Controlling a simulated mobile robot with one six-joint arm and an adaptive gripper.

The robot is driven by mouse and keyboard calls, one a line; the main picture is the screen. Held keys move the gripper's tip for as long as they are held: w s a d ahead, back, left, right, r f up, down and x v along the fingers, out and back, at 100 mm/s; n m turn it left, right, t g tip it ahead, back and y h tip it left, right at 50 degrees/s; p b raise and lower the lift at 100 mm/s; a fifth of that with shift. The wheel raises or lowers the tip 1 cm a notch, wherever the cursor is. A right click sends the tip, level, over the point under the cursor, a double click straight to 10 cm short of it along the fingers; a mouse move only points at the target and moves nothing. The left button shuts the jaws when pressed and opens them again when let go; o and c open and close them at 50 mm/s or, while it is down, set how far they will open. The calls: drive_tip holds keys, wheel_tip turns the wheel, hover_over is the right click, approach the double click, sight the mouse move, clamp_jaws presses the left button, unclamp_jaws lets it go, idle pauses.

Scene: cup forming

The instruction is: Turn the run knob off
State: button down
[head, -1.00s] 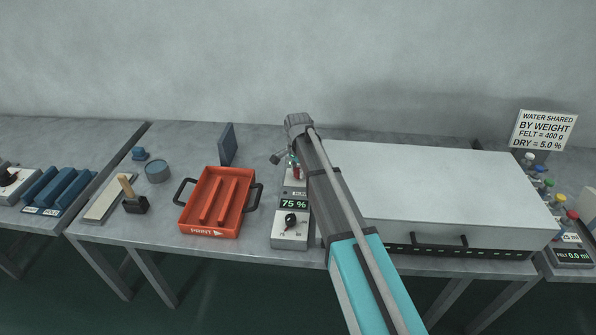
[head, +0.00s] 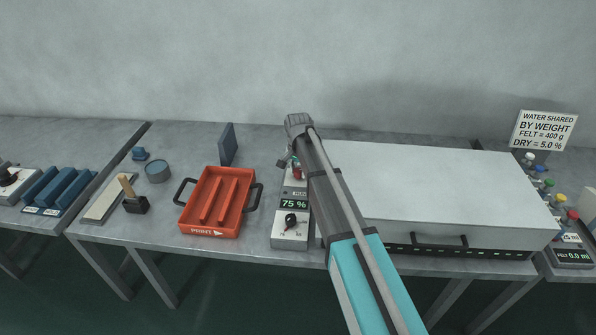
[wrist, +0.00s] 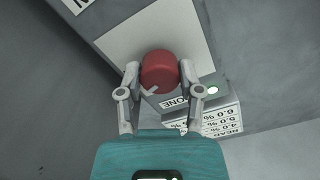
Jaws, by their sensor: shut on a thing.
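The red run knob (wrist: 160,68) sits on the pale face of a grey control box, with a white mark on its lower edge. My gripper (wrist: 160,78) has one finger on each side of the knob and is shut on it. In the head view, the red knob (head: 297,173) is partly hidden by my arm, at the back of the control box (head: 279,241). The box's display (head: 294,204) reads 75 %, above a black dial (head: 290,219).
A red-orange tray (head: 217,203) with black handles stands left of the control box. A large white-lidded box (head: 440,185) is to the right. A dark upright block (head: 227,145) stands behind. Bare table lies between tray and control box.

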drive_tip(key=n, duration=1.2)
drive_tip(key=shift+a+n, duration=0.1)
drive_tip(key=shift+n, duration=0.3)
drive_tip(key=shift+c, duration=1.3)
unclamp_jaws()
drive_tip(key=shift+m, duration=0.3)
